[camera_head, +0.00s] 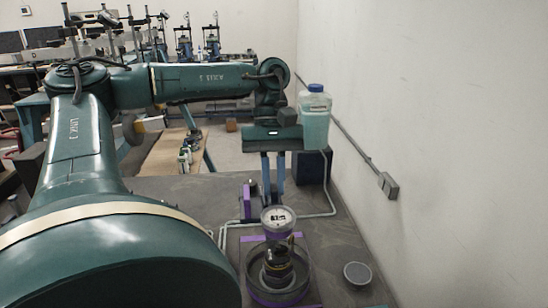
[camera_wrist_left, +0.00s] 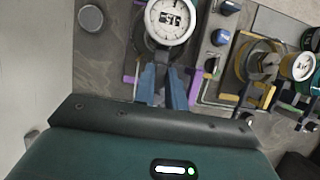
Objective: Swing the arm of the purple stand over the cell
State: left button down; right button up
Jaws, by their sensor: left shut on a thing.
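The purple stand (camera_head: 247,201) is on the grey bench, with its white-faced dial gauge (camera_head: 278,217) to its right. In the head view the dial shows just above a dark cell (camera_head: 278,263) in a clear round dish. In the left wrist view the dial (camera_wrist_left: 169,20) partly covers the cell's ring. My left gripper (camera_head: 272,196) points down behind the dial, beside the purple post. Its blue fingers (camera_wrist_left: 165,92) are shut on the stand's arm, which they mostly hide. My right gripper is in neither view.
A bottle of teal liquid (camera_head: 315,117) is behind, near the wall and a dark blue box (camera_head: 312,167). A grey puck (camera_head: 357,272) lies right of the cell. A yellow stand (camera_wrist_left: 257,62) and another dial (camera_wrist_left: 301,67) show in the wrist view. A hose crosses the bench.

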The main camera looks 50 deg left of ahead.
pick_arm(q)
jog(key=c, duration=1.4)
grip_release()
jog(key=shift+c, duration=0.2)
jog(key=shift+r, duration=0.1)
jog(key=v, duration=1.3)
jog(key=shift+d, duration=0.1)
